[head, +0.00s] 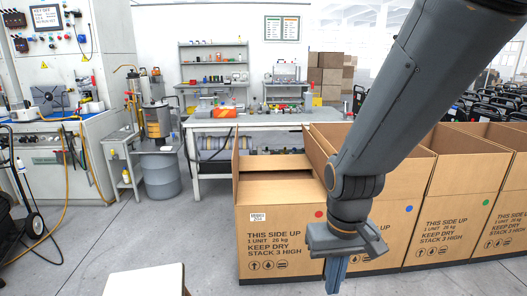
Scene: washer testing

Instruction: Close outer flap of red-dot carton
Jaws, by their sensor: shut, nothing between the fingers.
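The red-dot carton (280,240) stands on the floor at the left end of a row, with its red dot (318,214) at the upper right of its printed front. Flat brown panels (275,190) show across its top, with a dark gap between them. One flap (235,165) stands up at its left side, and another raised flap (318,150) shows at its right, partly behind my arm. My gripper (337,275) points down, shut and empty, in front of the seam between this carton and the blue-dot carton. Contact cannot be told.
The blue-dot carton (395,230), partly behind my arm, and the green-dot carton (465,215) stand to the right with raised flaps. A workbench (260,119) is behind. A white surface (145,281) is at the front left. Grey floor (200,230) is clear left of the cartons.

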